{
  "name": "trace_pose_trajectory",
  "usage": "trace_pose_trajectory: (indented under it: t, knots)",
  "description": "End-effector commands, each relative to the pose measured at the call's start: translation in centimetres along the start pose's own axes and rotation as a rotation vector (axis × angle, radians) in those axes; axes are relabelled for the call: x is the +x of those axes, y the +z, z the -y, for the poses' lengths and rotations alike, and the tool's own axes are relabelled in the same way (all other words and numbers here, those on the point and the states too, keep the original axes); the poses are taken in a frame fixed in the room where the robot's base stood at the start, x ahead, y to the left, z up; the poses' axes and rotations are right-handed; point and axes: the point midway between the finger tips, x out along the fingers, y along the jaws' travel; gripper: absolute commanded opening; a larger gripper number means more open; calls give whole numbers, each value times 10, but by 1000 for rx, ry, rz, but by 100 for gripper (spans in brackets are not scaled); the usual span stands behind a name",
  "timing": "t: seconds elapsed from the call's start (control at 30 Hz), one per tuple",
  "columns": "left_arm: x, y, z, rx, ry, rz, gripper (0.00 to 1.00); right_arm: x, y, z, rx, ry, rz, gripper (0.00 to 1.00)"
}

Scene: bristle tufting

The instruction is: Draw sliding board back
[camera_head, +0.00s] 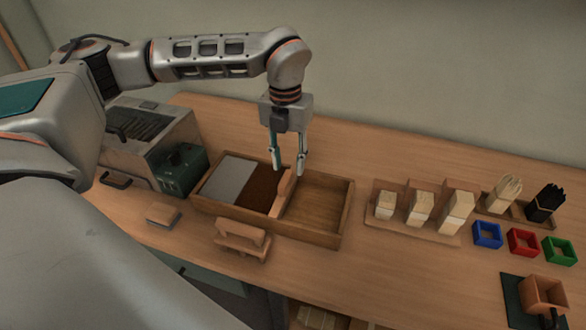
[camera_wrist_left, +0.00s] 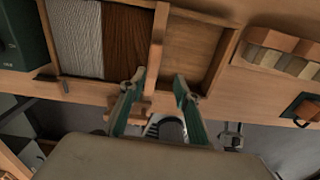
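The sliding board (camera_head: 283,192) is an upright wooden divider standing across the long wooden tray (camera_head: 346,216). In the left wrist view the sliding board (camera_wrist_left: 158,38) runs away from the camera, close to the left fingertip. A light grey panel (camera_head: 228,178) and a dark brown section (camera_head: 260,187) lie on its left; the compartment on its right is bare. My left gripper (camera_head: 288,166) points down over the tray near the board's far part, fingers apart, with nothing between them that I can make out. In the left wrist view the gripper (camera_wrist_left: 160,82) also shows its fingers spread. My right gripper is not in view.
A grey machine with a green part (camera_head: 180,168) stands left of the tray. A wooden stand (camera_head: 241,238) and a small block (camera_head: 163,215) sit in front. Pale brush blocks (camera_head: 420,208), bristle bundles and blue, red and green boxes (camera_head: 523,242) are at right.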

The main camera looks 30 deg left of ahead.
Motion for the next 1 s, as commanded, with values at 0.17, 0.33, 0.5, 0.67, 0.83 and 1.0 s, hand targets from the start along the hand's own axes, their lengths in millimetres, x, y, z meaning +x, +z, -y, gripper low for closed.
trace_pose_trajectory:
  t: [0.17, 0.33, 0.5, 0.67, 0.83, 1.0]
  knots:
    - [1, 6, -13, -32, 34, 18, 32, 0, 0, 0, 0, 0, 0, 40]
    - [26, 6, -14, -31, 33, 16, 32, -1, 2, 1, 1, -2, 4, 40]
    - [51, 6, -14, -29, 32, 17, 32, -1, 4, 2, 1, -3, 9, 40]
    - [66, 7, -14, -28, 30, 19, 32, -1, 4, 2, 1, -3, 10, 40]
    - [72, 7, -14, -28, 30, 19, 32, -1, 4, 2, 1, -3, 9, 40]
    - [72, 7, -14, -28, 30, 19, 32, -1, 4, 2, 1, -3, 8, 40]
